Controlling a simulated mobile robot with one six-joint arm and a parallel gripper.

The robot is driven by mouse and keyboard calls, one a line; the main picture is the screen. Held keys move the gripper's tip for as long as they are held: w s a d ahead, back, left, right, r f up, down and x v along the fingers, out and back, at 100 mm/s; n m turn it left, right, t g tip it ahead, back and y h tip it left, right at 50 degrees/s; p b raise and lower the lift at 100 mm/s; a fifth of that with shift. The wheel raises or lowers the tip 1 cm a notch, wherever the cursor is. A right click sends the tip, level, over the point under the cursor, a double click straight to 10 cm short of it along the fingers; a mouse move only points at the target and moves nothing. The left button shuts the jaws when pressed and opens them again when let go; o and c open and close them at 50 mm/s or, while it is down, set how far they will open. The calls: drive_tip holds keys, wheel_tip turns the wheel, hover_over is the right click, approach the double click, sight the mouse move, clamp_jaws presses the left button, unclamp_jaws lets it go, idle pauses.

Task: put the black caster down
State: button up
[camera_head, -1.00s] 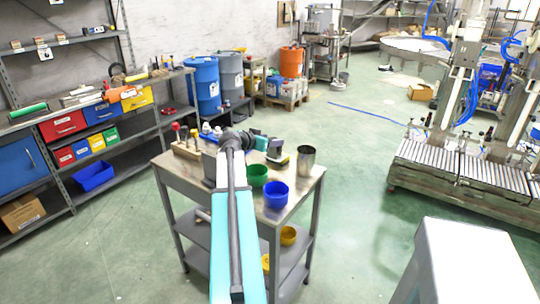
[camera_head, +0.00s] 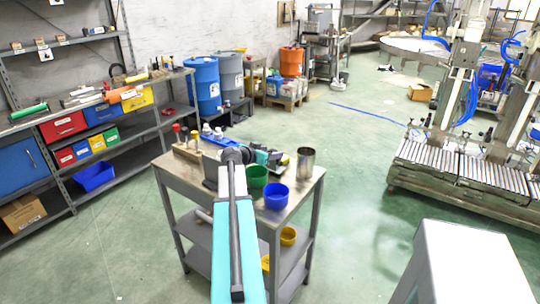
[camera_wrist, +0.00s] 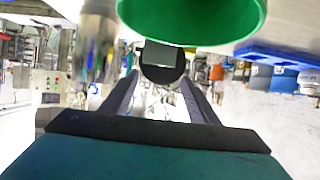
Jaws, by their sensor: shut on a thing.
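The black caster (camera_wrist: 163,72) shows as a dark round shape with a grey flat face, between the fingertips in the wrist view. My gripper (camera_wrist: 160,88) is shut on it. In the head view my gripper (camera_head: 277,159) is over the back part of the metal worktable (camera_head: 182,172), left of the steel cup (camera_head: 305,163) and behind the green bowl (camera_head: 257,176). The caster is small and partly hidden there. I cannot tell whether it touches the tabletop.
A blue bowl (camera_head: 276,195) stands at the table's front right. A wooden block with upright tools (camera_head: 187,146) is at the back left. Yellow bowls (camera_head: 288,236) sit on the lower shelf. The green bowl's rim is very near the gripper in the wrist view.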

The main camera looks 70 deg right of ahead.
drive_tip(key=shift+f, duration=0.6)
drive_tip(key=shift+f, duration=0.15)
drive_tip(key=o, duration=1.3)
drive_tip(key=shift+o, duration=0.2)
drive_tip(key=shift+r, duration=0.2)
drive_tip(key=shift+w+a, duration=0.1)
drive_tip(key=shift+a, duration=0.3)
drive_tip(key=b+v, duration=0.2)
drive_tip(key=v, duration=0.9)
drive_tip(key=shift+b, duration=0.3)
drive_tip(key=shift+a, duration=0.1)
